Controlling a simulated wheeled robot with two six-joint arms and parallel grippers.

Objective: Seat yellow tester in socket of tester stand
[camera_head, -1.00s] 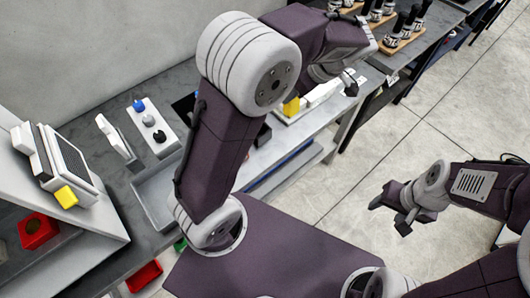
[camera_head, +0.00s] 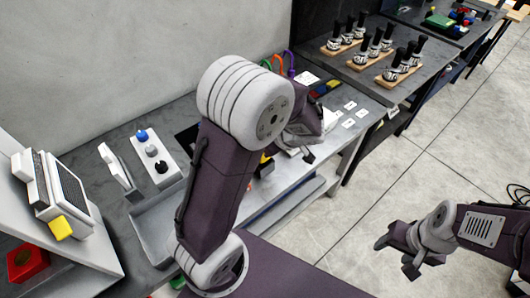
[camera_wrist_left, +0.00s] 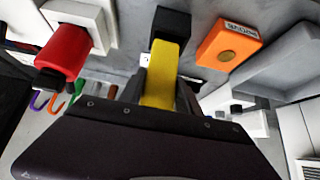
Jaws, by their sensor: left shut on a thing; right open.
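In the left wrist view, my left gripper (camera_wrist_left: 160,95) is shut on the yellow tester (camera_wrist_left: 162,75). A black block (camera_wrist_left: 171,22) is at the tester's far end; I cannot tell whether it is part of it or behind it. A red, black-ended piece (camera_wrist_left: 62,52) is at a white block (camera_wrist_left: 85,18) to the left. In the head view, my left gripper (camera_head: 310,140) is mostly hidden by its arm, over the bench. My right gripper (camera_head: 402,250) is open and empty above the floor. I cannot clearly identify the tester stand's socket.
An orange labelled box (camera_wrist_left: 228,45) is right of the tester in the wrist view. The head view shows a white panel with blue, grey and black knobs (camera_head: 155,155), a grey tray (camera_head: 150,225), and wooden racks (camera_head: 345,42) at the back. Open floor lies right.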

